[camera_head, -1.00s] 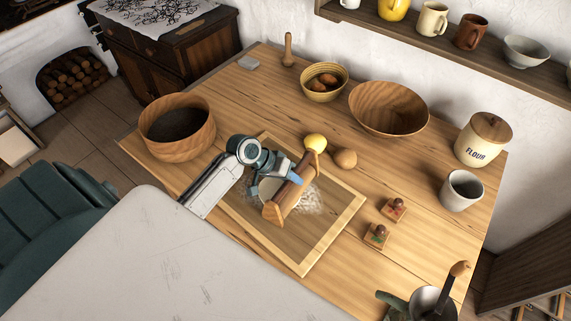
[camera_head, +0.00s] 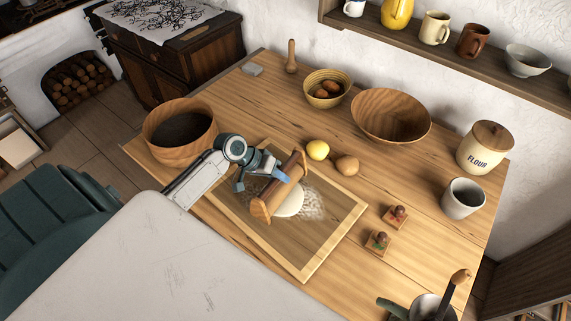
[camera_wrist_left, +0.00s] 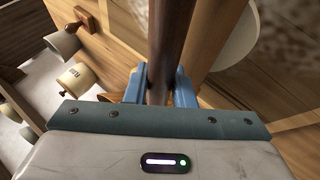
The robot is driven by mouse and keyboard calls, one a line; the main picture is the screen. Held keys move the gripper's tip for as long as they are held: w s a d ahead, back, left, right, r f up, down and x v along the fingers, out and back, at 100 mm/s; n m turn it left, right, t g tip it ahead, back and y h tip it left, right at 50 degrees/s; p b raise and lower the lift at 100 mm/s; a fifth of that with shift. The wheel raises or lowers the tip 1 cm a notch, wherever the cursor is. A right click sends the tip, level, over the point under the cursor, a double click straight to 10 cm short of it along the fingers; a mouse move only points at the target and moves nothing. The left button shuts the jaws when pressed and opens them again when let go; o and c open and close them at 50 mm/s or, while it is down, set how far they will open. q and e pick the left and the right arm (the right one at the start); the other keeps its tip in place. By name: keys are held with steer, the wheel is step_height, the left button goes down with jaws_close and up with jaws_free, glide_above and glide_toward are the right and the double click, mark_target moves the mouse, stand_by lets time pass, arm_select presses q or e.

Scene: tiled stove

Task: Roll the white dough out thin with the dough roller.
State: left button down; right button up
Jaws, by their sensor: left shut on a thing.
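The dough roller (camera_head: 262,209) is a wooden roller with flat end pieces and a dark brown bar on top. My left gripper (camera_head: 268,173) is shut on that bar; the wrist view shows the bar (camera_wrist_left: 168,45) between the blue fingers of the gripper (camera_wrist_left: 160,88). The white dough (camera_head: 291,204) is a pale rounded patch on the framed board, right beside the roller and partly hidden by it. It also shows at the top right of the left wrist view (camera_wrist_left: 228,35). Whether the roller touches the dough cannot be told. My right gripper is not in view.
The board (camera_head: 322,245) has scattered flour (camera_head: 312,206) around the dough. A lemon (camera_head: 318,150) and a brown egg-shaped thing (camera_head: 347,166) lie behind it. A large wooden tub (camera_head: 180,152) stands left, close to my left arm.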

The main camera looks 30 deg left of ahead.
arm_select(q)
steer(key=shift+a, duration=0.5)
steer(key=shift+w+r+p, duration=0.1)
steer(key=shift+r+p, duration=0.35)
steer(key=shift+p, duration=0.05)
step_height(320, 180, up, 4)
steer(key=p, duration=0.4)
steer(key=shift+d, duration=0.1)
steer(key=shift+r, duration=1.1)
